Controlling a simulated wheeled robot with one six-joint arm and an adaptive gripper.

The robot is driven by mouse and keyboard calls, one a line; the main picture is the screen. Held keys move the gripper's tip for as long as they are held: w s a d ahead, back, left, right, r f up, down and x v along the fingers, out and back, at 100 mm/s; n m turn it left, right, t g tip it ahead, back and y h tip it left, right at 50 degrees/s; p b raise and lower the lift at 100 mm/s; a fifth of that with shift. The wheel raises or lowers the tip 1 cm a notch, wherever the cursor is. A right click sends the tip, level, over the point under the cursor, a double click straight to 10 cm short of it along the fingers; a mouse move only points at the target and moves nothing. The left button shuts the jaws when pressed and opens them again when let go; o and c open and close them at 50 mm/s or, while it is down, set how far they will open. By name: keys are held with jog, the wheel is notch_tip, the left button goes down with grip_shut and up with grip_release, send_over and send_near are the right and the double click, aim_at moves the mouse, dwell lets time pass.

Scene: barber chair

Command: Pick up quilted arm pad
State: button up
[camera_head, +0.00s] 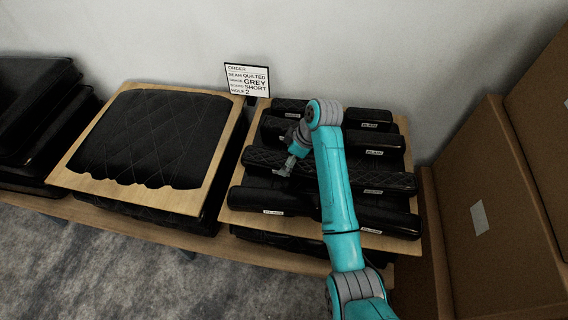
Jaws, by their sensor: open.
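Several long black arm pads lie in rows on a light wooden board (240,214). The pad in the third row on the left (262,158) shows a quilted diamond seam. My gripper (284,171) is open over the front side of this pad, near its right end. I cannot tell whether it touches the pad. My teal arm covers the middle of the board and hides parts of the pads. A plainer-looking pad (262,201) with a white label lies in the row in front. Pads on the right, such as the third-row one (386,182), also carry white labels.
A large quilted black cushion (150,135) on wood stands left. Black cushions (30,105) are stacked at far left. Brown boxes (490,210) stand close on the right; a grey wall is behind.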

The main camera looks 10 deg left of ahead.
aim_at(284, 163)
jog(key=x, duration=0.3)
jog(key=shift+f, duration=0.1)
jog(key=c, duration=1.6)
